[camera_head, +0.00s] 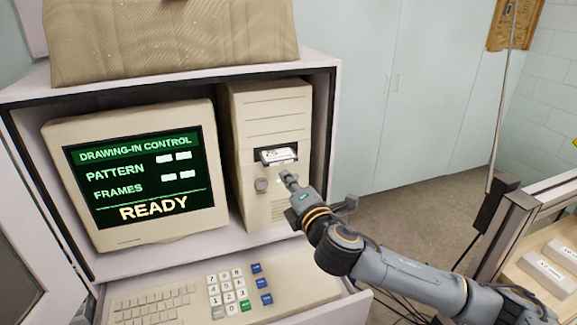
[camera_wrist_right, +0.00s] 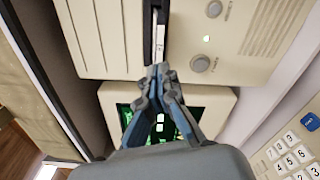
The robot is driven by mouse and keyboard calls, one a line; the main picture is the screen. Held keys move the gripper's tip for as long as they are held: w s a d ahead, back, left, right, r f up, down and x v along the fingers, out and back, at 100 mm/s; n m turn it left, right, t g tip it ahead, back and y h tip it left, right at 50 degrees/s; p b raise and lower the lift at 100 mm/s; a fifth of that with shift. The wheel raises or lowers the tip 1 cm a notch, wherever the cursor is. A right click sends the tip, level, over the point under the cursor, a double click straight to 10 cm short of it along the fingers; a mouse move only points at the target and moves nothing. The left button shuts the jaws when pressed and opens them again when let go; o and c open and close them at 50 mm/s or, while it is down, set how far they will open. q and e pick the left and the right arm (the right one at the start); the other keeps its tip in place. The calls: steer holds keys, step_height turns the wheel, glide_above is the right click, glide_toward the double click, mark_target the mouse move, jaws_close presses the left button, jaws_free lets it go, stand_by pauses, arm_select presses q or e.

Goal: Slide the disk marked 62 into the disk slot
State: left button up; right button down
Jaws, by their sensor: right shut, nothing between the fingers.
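A pale disk (camera_head: 277,155) with a label sits in the dark disk slot (camera_head: 262,163) of the beige computer tower, its outer end sticking out. Its number is too small to read. In the right wrist view the disk (camera_wrist_right: 161,32) shows as a light strip along the dark slot (camera_wrist_right: 149,40). My right gripper (camera_head: 286,177) is shut and empty, just in front of and below the disk. In the right wrist view its closed fingertips (camera_wrist_right: 160,71) are close to the disk's end; I cannot tell whether they touch it. My left gripper is not in view.
The tower (camera_head: 265,112) stands in a cabinet beside a monitor (camera_head: 132,180) reading READY. A keyboard with a keypad (camera_head: 228,290) lies on a pulled-out shelf below. A tan bag (camera_head: 170,45) sits on top. Labelled pale blocks (camera_head: 545,272) lie at the right.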

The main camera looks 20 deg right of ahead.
steer(key=s+d+n+p, duration=0.1)
steer(key=s+n+p, duration=0.3)
steer(key=s+n, duration=0.6)
steer(key=n+p, duration=0.4)
glide_toward(284, 162)
steer(key=shift+h, duration=0.3)
steer(key=w, duration=0.6)
steer(key=shift+w+a+f, duration=0.1)
steer(key=shift+w+a, duration=0.2)
steer(key=shift+a, duration=0.1)
steer(key=shift+w, duration=0.25)
steer(key=shift+w, duration=0.95)
steer(key=shift+s, duration=0.15)
